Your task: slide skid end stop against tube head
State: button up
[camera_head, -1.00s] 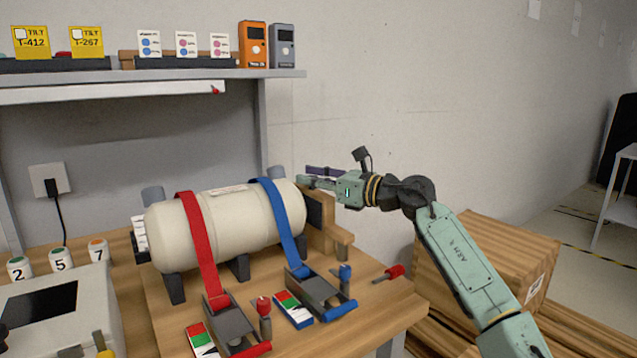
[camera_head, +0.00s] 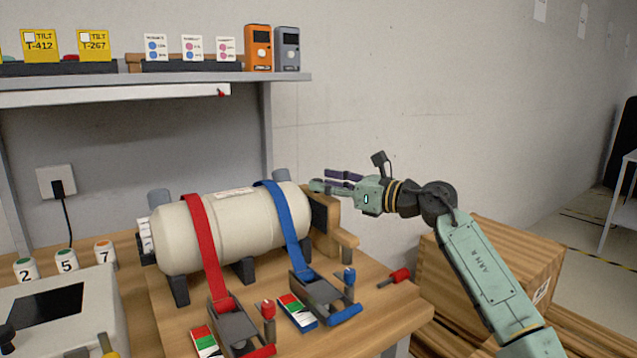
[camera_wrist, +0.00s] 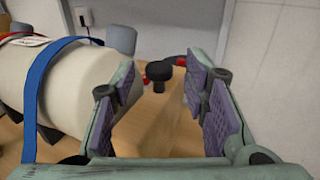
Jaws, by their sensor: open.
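The cream tube (camera_head: 235,232) lies on dark saddles on a wooden skid, with a red strap (camera_head: 205,245) and a blue strap (camera_head: 283,225) over it. The wooden skid end stop (camera_head: 333,236), with a dark face, stands at the tube's right-hand head. Whether it touches the head cannot be told. My gripper (camera_head: 326,181) is open, just above and to the right of the head. In the wrist view my open fingers (camera_wrist: 158,92) frame a wooden piece, likely the end stop (camera_wrist: 152,125). A black knob (camera_wrist: 158,71) shows beyond. The tube (camera_wrist: 60,85) is left of the fingers.
Two strap ratchets (camera_head: 318,290) and red-green cards stand in front of the tube. A red-handled tool (camera_head: 400,276) lies at the right edge. A shelf (camera_head: 200,78) hangs behind, and a wooden crate (camera_head: 480,260) stands at right below my arm.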

jog(key=v, duration=0.9)
jog(key=shift+d, duration=0.15)
